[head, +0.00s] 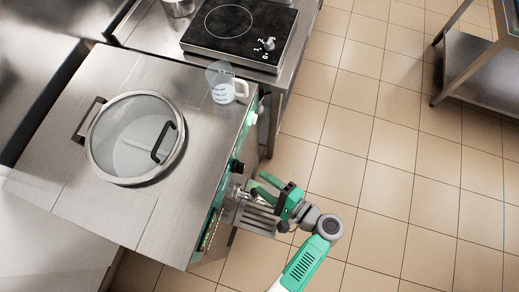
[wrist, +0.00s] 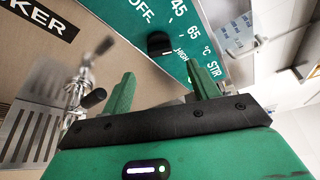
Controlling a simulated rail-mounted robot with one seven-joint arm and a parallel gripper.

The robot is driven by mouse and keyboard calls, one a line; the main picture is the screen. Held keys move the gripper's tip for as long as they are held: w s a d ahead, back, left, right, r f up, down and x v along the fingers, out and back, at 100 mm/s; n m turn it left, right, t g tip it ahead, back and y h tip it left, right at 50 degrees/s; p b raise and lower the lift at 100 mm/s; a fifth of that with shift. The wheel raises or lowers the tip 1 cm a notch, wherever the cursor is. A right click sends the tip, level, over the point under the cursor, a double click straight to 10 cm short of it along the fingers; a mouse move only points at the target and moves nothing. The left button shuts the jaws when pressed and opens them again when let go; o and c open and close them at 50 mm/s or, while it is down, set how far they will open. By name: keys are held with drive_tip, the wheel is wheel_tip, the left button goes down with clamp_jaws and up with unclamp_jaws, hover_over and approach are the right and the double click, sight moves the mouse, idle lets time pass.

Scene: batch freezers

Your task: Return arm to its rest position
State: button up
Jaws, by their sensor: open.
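My gripper (head: 263,186) is at the front of the batch freezer (head: 165,215), beside its control panel and above the slatted drip tray (head: 257,217). Its two green fingers are apart with nothing between them; in the wrist view, my gripper (wrist: 162,78) also looks open and empty. A black knob (wrist: 159,43) on the green panel lies beyond the fingertips, apart from them as far as I can tell. It also shows in the head view as a small black knob (head: 238,167). A metal spout with a dark handle (wrist: 88,92) is left of the fingers.
A round clear lid (head: 115,150) with a black handle covers the freezer's top opening. A clear measuring jug (head: 224,88) stands at the freezer's back right corner. An induction hob (head: 230,22) is behind. The tiled floor (head: 370,150) right of my arm is clear up to a steel table (head: 470,75).

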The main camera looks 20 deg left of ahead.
idle(0.5)
drive_tip(key=w+d+r+n+t+h, duration=0.25)
drive_tip(key=w+r+n+h, duration=0.25)
drive_tip(key=w+r, duration=0.75)
drive_tip(key=w+d+r+n+t+h, duration=0.1)
drive_tip(key=w+r+t+h, duration=0.15)
drive_tip(key=r, duration=0.85)
drive_tip(key=w+r+n+t+h, duration=0.15)
drive_tip(key=r+t, duration=0.25)
drive_tip(key=r, duration=0.7)
drive_tip(key=s+d+r+n+t+h+p, duration=0.1)
drive_tip(key=s+r+t+h, duration=0.4)
drive_tip(key=r, duration=1.2)
drive_tip(key=s+d+r+t+h+p, duration=0.15)
drive_tip(key=s+r+t, duration=0.65)
drive_tip(key=r, duration=0.9)
wheel_tip(320, 180, up, 17)
drive_tip(key=g+p, duration=0.2)
drive_tip(key=p, duration=1.6)
drive_tip(key=shift+s+a, duration=0.3)
drive_tip(key=shift+a, duration=0.15)
